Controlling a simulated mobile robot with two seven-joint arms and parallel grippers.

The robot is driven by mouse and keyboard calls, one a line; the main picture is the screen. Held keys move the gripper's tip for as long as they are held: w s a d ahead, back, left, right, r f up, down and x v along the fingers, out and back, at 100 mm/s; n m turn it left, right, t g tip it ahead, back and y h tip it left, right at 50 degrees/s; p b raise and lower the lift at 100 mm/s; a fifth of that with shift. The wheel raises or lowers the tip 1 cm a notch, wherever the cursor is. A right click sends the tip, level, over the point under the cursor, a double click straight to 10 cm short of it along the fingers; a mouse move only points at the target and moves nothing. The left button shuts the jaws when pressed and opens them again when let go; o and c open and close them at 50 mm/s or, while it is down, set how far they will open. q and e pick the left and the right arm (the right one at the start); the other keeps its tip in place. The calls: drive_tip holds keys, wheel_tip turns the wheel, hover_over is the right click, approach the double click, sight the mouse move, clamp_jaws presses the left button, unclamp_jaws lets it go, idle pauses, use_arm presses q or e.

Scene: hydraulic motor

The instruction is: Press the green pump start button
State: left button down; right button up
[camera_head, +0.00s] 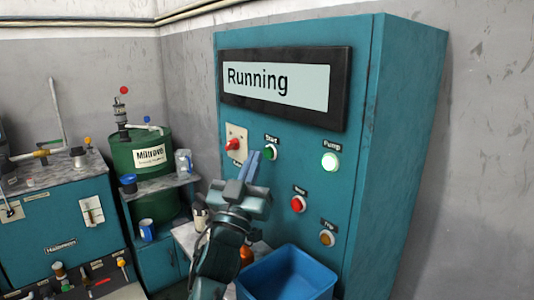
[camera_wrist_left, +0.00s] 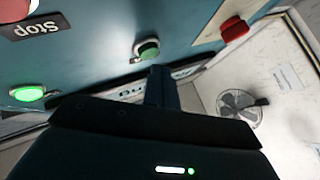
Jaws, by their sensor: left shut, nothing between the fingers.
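The green start button (camera_head: 270,152) sits on the front of the teal control cabinet (camera_head: 290,130), under a label reading Start. It also shows in the left wrist view (camera_wrist_left: 149,49), dark green with a pale collar. My left gripper (camera_head: 252,163) is shut and empty, its fingertips just left of and slightly below the button in the head view. In the left wrist view the shut fingers (camera_wrist_left: 160,72) end close to the button; I cannot tell whether they touch it. The display (camera_head: 277,82) reads Running. My right gripper is not in view.
A red button (camera_head: 233,145) on a pale plate is left of the start button. A red button (camera_head: 298,204) and an amber one (camera_head: 327,238) sit lower. A blue bin (camera_head: 285,280) stands below. A green drum (camera_head: 148,160) and workbench items are at left.

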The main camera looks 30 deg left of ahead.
use_arm(q)
drive_tip(key=s, duration=0.1)
drive_tip(key=s+a, duration=0.1)
drive_tip(key=s, duration=0.1)
drive_tip(key=s+a+p, duration=0.1)
drive_tip(key=shift+s, duration=0.35)
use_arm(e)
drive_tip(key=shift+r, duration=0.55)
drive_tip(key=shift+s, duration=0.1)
